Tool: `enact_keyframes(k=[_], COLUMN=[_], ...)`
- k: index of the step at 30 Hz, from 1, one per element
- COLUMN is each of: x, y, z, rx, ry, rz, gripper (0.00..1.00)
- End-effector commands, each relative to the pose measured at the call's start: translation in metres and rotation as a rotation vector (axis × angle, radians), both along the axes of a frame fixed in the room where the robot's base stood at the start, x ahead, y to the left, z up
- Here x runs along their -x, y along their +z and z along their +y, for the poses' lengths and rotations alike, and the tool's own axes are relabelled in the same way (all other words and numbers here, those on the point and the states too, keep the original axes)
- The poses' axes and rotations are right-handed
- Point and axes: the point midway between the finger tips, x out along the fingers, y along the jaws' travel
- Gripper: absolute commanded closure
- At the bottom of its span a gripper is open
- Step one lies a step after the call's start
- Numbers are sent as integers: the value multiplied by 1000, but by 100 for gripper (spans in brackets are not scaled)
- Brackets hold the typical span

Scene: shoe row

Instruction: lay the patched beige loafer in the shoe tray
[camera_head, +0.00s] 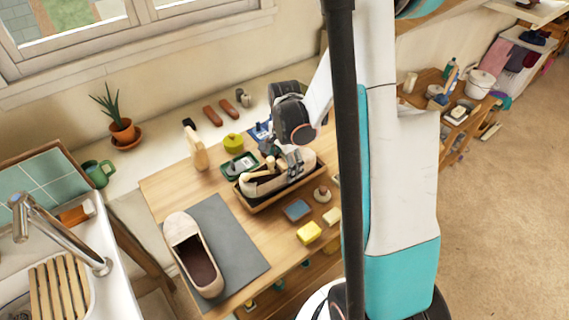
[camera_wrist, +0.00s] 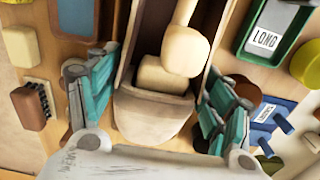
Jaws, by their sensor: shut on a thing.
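A beige loafer (camera_wrist: 150,118) with a wooden shoe tree (camera_wrist: 187,50) in it is at the wooden shoe tray (camera_wrist: 124,55). My gripper (camera_wrist: 160,72) has its teal fingers on either side of the loafer's heel and is shut on it. In the head view, my gripper (camera_head: 292,162) reaches down over the tray (camera_head: 262,204), partly hiding the held loafer (camera_head: 262,186). Whether its sole rests on the tray floor is hidden. Another beige loafer (camera_head: 181,226) lies on the grey mat (camera_head: 226,222), opening up. I cannot make out a patch on either.
A green tin tray (camera_head: 239,166) stands close behind the shoe tray. A wooden shoe form (camera_head: 197,150) stands behind the mat. The sink is at the left.

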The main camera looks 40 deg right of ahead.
Motion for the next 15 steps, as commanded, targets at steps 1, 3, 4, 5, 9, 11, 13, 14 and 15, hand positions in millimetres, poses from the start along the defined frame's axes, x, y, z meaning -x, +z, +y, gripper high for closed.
enact_keyframes(k=[1, 3, 4, 5, 9, 11, 13, 14, 15], x=[0, 0, 0, 0, 0, 0, 0, 0, 0], y=[-2, -2, -2, -2, -2, -2, -2, -2, -2], z=[0, 0, 0, 0, 0, 0, 0, 0, 0], rx=[0, 0, 0, 0, 0, 0, 0, 0, 0], ry=[0, 0, 0, 0, 0, 0, 0, 0, 0], rz=[0, 0, 0, 0, 0, 0, 0, 0, 0], gripper=[66, 66, 66, 66, 22, 9, 3, 3, 3])
